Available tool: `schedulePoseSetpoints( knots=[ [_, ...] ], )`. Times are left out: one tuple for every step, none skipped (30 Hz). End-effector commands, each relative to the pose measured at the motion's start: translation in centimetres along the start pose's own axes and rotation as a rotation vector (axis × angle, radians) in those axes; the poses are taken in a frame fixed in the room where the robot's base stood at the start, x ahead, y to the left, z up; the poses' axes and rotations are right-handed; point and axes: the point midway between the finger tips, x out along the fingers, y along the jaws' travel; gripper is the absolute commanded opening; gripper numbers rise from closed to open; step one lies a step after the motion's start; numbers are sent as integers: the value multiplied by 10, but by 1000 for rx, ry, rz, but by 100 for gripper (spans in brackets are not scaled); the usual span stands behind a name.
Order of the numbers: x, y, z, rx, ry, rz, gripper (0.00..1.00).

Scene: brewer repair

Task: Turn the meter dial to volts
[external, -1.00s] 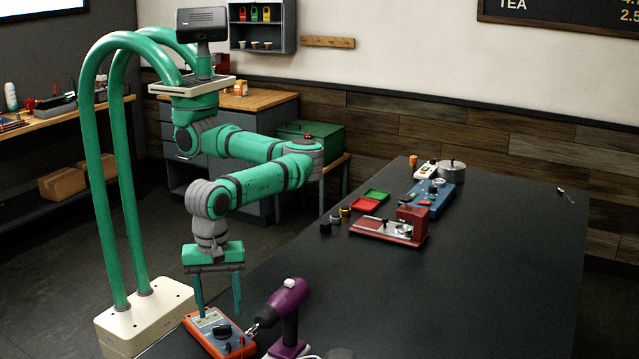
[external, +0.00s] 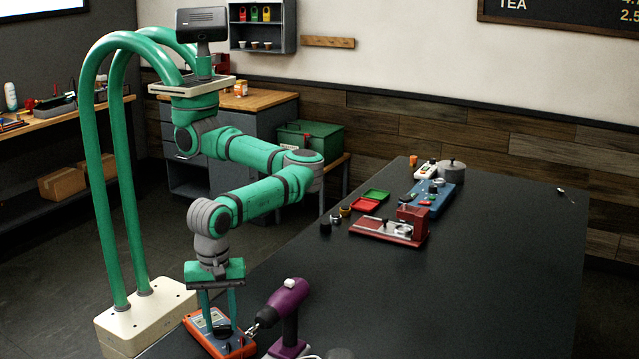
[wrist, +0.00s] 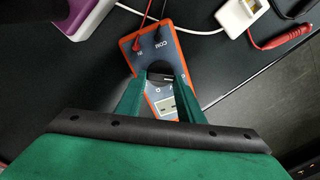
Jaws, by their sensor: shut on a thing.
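The orange meter (external: 238,346) with a blue-grey face lies on the near left corner of the dark table. In the wrist view the meter (wrist: 180,50) shows its display and its jacks, with a red and a black lead plugged in. The black round dial (wrist: 158,70) sits between my fingertips. My gripper (external: 222,328) points down over the meter, its jaws closed on the dial; it also shows in the wrist view (wrist: 159,76). The fingers hide part of the dial, and I cannot read which setting it points to.
A purple drill-like tool (external: 287,310) stands upright just right of the meter, close to my fingers. Red machine parts (external: 390,230) and a blue device (external: 430,197) are farther back.

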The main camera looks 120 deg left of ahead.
Motion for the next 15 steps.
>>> schedulePoseSetpoints(
  knots=[
    [0,0,0,3,0,0,12],
    [0,0,0,7,0,0,12],
    [0,0,0,13,0,0,12],
    [0,0,0,20,0,1,12],
    [0,0,0,28,0,1,12],
    [0,0,0,40,0,1,12],
    [0,0,0,53,0,1,12],
    [0,1,0,66,0,1,12],
    [0,1,0,88,-1,1,12],
    [0,1,0,104,-1,1,12],
    [-1,1,0,124,-1,1,12],
    [-1,1,0,152,-1,1,12],
    [-1,1,0,174,-1,1,12],
    [-1,2,0,198,0,2,12],
    [0,2,0,230,0,2,12]
  ],
)
